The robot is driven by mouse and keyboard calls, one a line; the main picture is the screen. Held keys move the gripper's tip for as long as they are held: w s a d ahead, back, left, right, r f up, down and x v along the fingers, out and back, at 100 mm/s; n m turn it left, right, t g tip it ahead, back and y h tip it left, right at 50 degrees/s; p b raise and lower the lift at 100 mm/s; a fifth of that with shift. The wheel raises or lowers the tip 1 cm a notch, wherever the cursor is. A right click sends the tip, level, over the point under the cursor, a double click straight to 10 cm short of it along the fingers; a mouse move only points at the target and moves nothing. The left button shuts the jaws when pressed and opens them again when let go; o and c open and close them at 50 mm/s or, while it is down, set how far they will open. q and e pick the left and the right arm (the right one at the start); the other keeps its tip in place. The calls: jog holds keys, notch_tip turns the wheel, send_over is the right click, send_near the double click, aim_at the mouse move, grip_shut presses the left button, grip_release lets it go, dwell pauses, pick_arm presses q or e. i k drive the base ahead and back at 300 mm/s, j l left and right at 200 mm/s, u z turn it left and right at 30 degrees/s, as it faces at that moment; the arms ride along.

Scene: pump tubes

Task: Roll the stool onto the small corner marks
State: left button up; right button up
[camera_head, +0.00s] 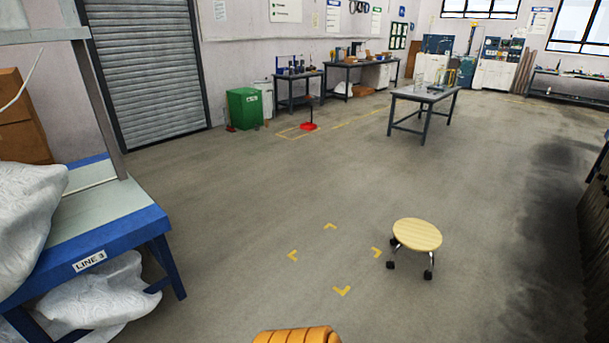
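The stool (417,235) has a round, pale wooden seat and metal legs on dark casters. It stands upright on the floor in the middle right. Small yellow corner marks on the floor, with a far one (330,226), a left one (293,255), a right one (376,252) and a near one (342,290), outline a square just left of the stool. The stool is outside this square, with its left casters close to the right mark. Neither of my grippers is in view.
A blue-edged workbench (115,222) with plastic-wrapped bundles (28,222) stands at left. A grey table (425,97) stands farther back. The floor around the stool and marks is clear.

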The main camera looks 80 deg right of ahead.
aim_at(416, 234)
jog(key=z, duration=3.75)
